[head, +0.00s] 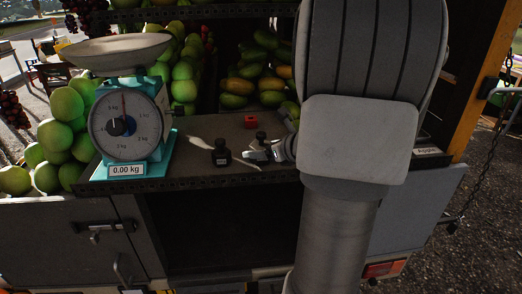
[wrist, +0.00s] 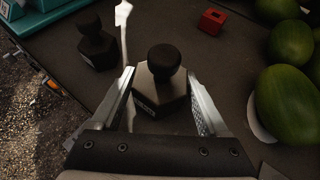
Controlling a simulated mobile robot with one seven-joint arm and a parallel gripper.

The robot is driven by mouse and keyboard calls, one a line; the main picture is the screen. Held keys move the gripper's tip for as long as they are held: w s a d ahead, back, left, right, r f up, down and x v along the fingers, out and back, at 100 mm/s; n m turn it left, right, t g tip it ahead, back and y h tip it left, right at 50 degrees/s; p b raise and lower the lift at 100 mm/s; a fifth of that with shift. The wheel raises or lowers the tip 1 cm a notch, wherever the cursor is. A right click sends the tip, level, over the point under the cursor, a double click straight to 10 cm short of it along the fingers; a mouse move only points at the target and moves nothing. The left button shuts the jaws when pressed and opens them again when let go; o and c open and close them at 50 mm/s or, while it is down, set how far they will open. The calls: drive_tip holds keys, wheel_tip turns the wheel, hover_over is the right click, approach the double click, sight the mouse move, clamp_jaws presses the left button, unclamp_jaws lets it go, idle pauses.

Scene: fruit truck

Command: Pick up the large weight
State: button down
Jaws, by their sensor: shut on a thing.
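Two dark, knobbed weights are in view. My gripper (head: 268,151) is shut on the right-hand weight (wrist: 160,98), with one finger on each side of its body. It stands upright at the shelf, and I cannot tell if it is lifted. In the head view its knob (head: 261,136) shows above the fingers, which partly hide its body. The other weight (head: 222,153) stands upright to the left, apart from my gripper; it also shows in the wrist view (wrist: 97,46). I cannot tell for sure which weight is larger.
A teal scale (head: 127,128) reading 0.00 kg stands left of the weights on the dark shelf (head: 192,128). A small red block (head: 250,121) lies behind the gripped weight. Green fruit (wrist: 287,105) lies to the right in the wrist view.

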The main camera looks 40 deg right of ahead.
drive_tip(key=shift+r, duration=0.25)
